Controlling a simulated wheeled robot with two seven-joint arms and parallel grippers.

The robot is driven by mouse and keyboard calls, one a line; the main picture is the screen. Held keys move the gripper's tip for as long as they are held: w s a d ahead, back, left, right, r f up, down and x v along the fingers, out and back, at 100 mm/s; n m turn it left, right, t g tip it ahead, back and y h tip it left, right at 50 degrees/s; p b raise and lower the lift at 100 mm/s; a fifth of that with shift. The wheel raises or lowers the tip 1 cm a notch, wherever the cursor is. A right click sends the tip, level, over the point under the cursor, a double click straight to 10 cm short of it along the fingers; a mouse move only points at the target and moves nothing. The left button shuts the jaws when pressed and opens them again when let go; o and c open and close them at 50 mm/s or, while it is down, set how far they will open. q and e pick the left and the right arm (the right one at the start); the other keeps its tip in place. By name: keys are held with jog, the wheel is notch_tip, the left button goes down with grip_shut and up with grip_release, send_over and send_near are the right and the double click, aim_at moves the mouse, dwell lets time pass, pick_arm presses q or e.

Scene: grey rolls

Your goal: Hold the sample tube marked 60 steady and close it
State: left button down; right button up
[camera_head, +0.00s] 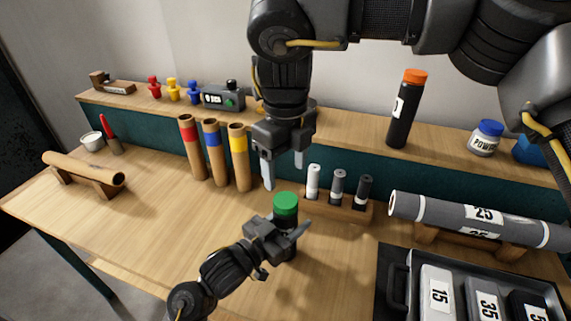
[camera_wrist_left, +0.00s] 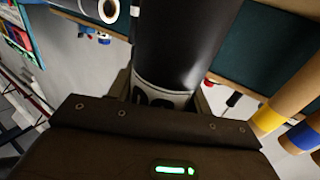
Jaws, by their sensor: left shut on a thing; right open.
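A dark sample tube (camera_wrist_left: 188,40) stands upright at the middle of the table, with a green cap (camera_head: 286,204) on its top end. My left gripper (camera_head: 283,246) is shut around the tube's lower part. In the left wrist view a white label shows on the tube, but its number is partly hidden by the gripper and cannot be read. My right gripper (camera_head: 283,173) is open and points down just above the green cap, with its two fingers apart and nothing between them. Whether the cap is fully seated cannot be told.
A wooden rack (camera_head: 342,208) with several small tubes stands close behind on the right. Red, blue and yellow banded rolls (camera_head: 213,152) stand behind left. A grey roll marked 25 (camera_head: 470,217) and a dark tray (camera_head: 398,283) lie right. The table's left front is clear.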

aim_at(285, 200)
jog(key=shift+n, duration=0.3)
jog(key=shift+f, duration=0.15)
jog(key=shift+f, duration=3.85)
jog(key=c, duration=1)
jog(key=m, duration=0.8)
jog(key=shift+m, duration=0.4)
jog(key=o, duration=1.2)
jog(key=shift+c, duration=0.2)
